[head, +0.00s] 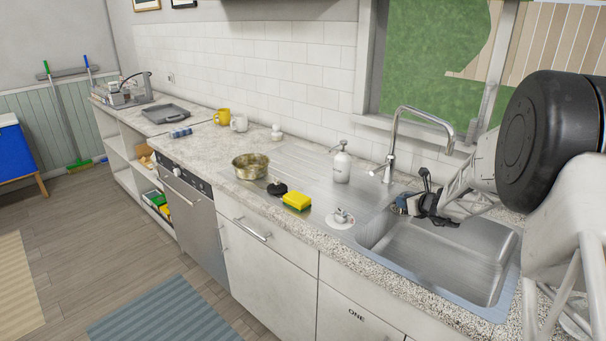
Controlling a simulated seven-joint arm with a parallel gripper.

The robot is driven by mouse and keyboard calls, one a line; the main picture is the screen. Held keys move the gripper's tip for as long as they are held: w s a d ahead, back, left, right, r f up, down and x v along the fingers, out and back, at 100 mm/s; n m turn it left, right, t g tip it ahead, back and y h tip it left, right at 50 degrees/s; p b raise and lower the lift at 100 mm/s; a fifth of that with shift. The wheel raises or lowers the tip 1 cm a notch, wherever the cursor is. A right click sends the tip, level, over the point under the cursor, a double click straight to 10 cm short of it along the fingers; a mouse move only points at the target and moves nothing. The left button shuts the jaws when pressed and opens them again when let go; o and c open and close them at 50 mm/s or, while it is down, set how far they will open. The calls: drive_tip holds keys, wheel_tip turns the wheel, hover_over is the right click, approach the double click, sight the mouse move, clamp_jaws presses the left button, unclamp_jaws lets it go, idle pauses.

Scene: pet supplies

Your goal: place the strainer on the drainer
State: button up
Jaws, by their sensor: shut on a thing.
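My gripper (408,206) reaches in from the right over the back left corner of the sink (450,258). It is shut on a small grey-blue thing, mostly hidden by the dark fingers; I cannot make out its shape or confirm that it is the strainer. The drainer (318,180) is the ribbed steel surface left of the sink, to the left of my gripper. A small chrome piece on a white disc (342,217) sits at its front right, apart from my gripper. I cannot tell whether this is a strainer.
A soap dispenser (342,163) stands at the drainer's back, beside the tap (391,160). A yellow sponge (297,201), a black round item (277,188) and a brass-coloured bowl (250,167) are on the left. The middle of the drainer is clear.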

sight(392, 206)
drive_tip(key=shift+w+a+r+m+h, duration=0.2)
drive_tip(key=shift+w+a+r+m, duration=0.1)
drive_tip(key=shift+a+r, duration=0.15)
drive_tip(key=shift+w+a+r+m+h, duration=0.2)
drive_tip(key=shift+w+a+r, duration=0.15)
drive_tip(key=shift+r, duration=0.2)
drive_tip(key=shift+w+a+r+m+h, duration=0.15)
drive_tip(key=shift+w+a+r+h, duration=0.05)
drive_tip(key=shift+a+r, duration=0.25)
drive_tip(key=shift+w+a+r+m+h, duration=0.2)
drive_tip(key=shift+a+r, duration=0.1)
drive_tip(key=shift+a, duration=0.15)
drive_tip(key=w+a+r+m+t+h, duration=0.15)
drive_tip(key=a+r, duration=0.25)
drive_tip(key=a, duration=0.5)
drive_tip(key=w+a+r+m+g+h, duration=0.1)
drive_tip(key=a+r+m+h, duration=0.2)
drive_tip(key=a, duration=0.6)
drive_tip(key=w+a+f+m+h, duration=0.4)
drive_tip(key=w+a+f+h, duration=0.1)
drive_tip(key=w+a, duration=0.5)
drive_tip(key=shift+w+f, duration=0.7)
drive_tip(key=shift+w, duration=0.25)
drive_tip(key=shift+g, duration=0.45)
drive_tip(key=shift+w, duration=0.15)
